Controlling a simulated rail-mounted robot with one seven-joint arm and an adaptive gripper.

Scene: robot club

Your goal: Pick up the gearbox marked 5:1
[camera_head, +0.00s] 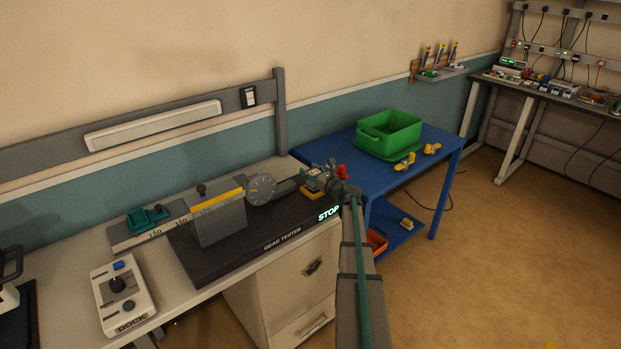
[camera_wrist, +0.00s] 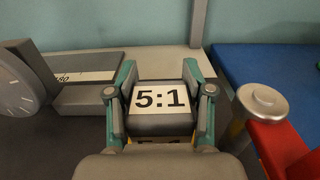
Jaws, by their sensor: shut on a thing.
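The gearbox (camera_wrist: 160,117) has a dark body and a white top label reading 5:1, which faces up in the wrist view. My gripper (camera_wrist: 159,84) is shut on it, with one green and grey finger along each side. In the head view my gripper (camera_head: 318,178) is at the right end of the black gear tester (camera_head: 235,246). There the gearbox is mostly hidden by my gripper and too small to make out. I cannot tell whether the gearbox touches the tester.
A dial (camera_head: 261,189) and a grey block with a yellow stripe (camera_head: 219,217) stand left of my gripper. A red part with a metal knob (camera_wrist: 262,102) is close on the right. The blue table (camera_head: 335,155) holds a green bin (camera_head: 390,134) and yellow parts.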

